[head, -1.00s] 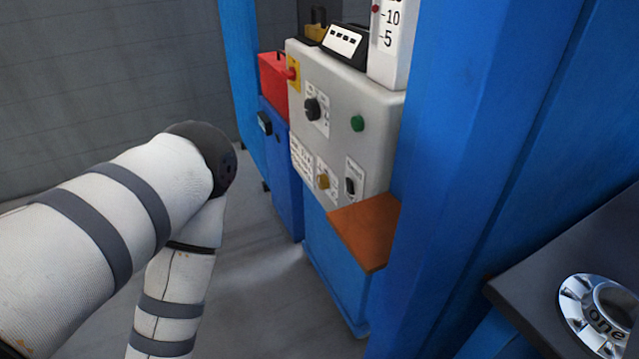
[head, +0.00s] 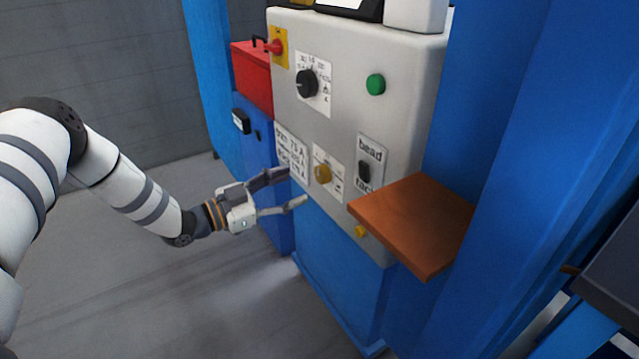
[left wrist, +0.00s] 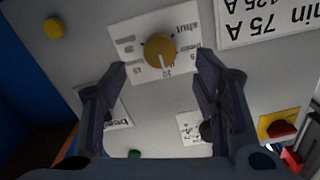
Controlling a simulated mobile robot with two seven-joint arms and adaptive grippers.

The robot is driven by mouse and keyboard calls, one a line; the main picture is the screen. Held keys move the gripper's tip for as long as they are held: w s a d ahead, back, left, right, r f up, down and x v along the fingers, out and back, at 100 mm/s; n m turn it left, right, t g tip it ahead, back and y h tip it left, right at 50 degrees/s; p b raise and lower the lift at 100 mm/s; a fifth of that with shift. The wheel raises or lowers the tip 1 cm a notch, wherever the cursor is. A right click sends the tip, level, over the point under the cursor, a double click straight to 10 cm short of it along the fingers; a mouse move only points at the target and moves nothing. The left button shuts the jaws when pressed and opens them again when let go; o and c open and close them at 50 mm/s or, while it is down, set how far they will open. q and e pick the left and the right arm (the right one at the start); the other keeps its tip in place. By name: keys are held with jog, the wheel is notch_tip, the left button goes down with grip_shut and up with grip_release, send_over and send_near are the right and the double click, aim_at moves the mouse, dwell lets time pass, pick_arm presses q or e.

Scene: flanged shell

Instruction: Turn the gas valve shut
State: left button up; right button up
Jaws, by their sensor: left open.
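The gas valve is a brass-yellow knob (head: 322,174) on a white label, low on the grey control panel (head: 340,110). In the left wrist view the knob (left wrist: 159,50) appears with the label turned over; "shut" is printed at the label's upper right. The knob's pale mark points down in that view, toward the "10". My left gripper (head: 297,187) is open and empty, just left of and below the knob in the head view. In the left wrist view its fingers (left wrist: 162,65) stand on either side of the knob, apart from it. My right gripper is out of view.
A brown shelf (head: 415,222) juts out right of the knob. Near it are a bead/tack switch (head: 364,172), a black dial (head: 307,83), a green button (head: 375,84) and a red switch (head: 274,46). A blue post (head: 490,150) stands right. Floor at left is open.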

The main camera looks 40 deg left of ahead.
aim_at(318, 178)
pick_arm(q)
jog(key=b+x, duration=0.1)
jog(key=x, duration=0.5)
jog(key=shift+w+d+f, duration=0.1)
jog(key=shift+w+d, duration=0.05)
jog(key=shift+w, duration=0.2)
jog(key=c, duration=1.2)
